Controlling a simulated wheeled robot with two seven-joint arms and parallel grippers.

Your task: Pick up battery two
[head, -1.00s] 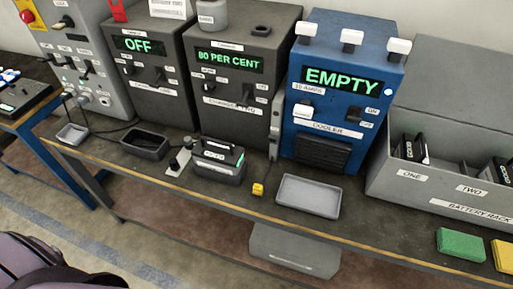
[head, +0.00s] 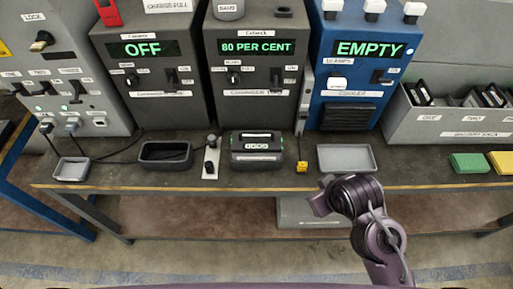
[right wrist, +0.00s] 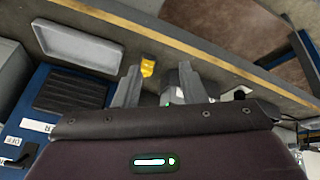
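The grey battery rack (head: 433,133) stands at the right of the bench in the head view, with slots labelled ONE and TWO. Dark batteries stick up from it; battery two (head: 470,97) is behind the TWO label, only its top showing. Another dark battery (head: 257,147) sits in a holder on the bench before the 80 PER CENT charger. My right gripper (right wrist: 158,80) is open and empty in the right wrist view, its fingers pointing at the bench near a small yellow object (right wrist: 148,66). In the head view my right arm is left of the rack. My left gripper is not in view.
An empty grey tray (head: 346,170) lies in front of the blue cooler (head: 352,80), which reads EMPTY. Green (head: 469,163) and yellow (head: 502,162) blocks lie before the rack. Two dark chargers (head: 255,95) stand left of the cooler. A black tray (head: 165,165) is empty.

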